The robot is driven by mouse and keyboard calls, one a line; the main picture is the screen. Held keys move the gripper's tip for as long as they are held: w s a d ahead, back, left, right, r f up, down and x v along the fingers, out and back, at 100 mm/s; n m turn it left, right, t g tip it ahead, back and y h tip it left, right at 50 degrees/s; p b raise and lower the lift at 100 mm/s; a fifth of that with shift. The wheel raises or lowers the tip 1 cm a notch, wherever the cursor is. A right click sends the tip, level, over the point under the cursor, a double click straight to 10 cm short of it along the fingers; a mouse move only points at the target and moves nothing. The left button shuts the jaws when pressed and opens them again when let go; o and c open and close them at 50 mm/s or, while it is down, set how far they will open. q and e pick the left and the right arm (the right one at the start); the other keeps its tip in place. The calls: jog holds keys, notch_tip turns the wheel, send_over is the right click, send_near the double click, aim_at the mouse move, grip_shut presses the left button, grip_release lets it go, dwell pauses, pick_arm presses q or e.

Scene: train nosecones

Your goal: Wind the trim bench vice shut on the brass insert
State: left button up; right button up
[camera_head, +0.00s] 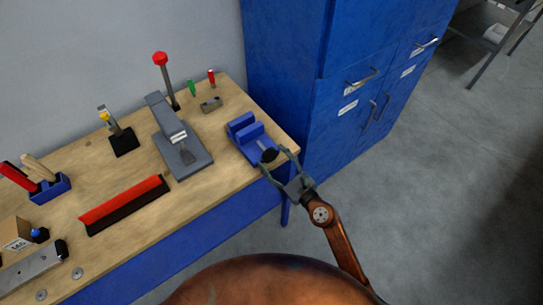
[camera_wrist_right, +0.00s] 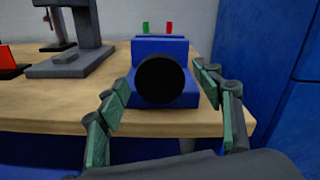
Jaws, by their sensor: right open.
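The blue bench vice (camera_head: 246,133) stands at the right end of the wooden bench. Its dark round handle (camera_head: 269,155) faces the front edge. In the right wrist view the vice (camera_wrist_right: 186,96) is straight ahead, with the round black handle (camera_wrist_right: 161,79) in front of it. My right gripper (camera_head: 277,163) is open, its fingers on either side of the handle, and it also shows in the wrist view (camera_wrist_right: 158,95). I cannot tell whether the fingers touch the handle. No brass insert can be made out in the vice. My left gripper is out of view.
A grey press (camera_head: 183,158) with a red-knobbed lever (camera_head: 160,59) stands left of the vice. A red and black brush-like bar (camera_head: 123,205) lies on the bench (camera_head: 95,160). A blue cabinet (camera_head: 335,110) stands close behind and right. Green and red tools stand behind the vice.

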jog(key=shift+x, duration=0.8)
jog(key=shift+c, duration=0.4)
jog(key=c, duration=1.1)
jog(key=shift+m+p, duration=0.9)
jog(key=shift+m, duration=0.4)
jog(key=shift+m+p, duration=0.85)
jog(key=shift+m, duration=1.35)
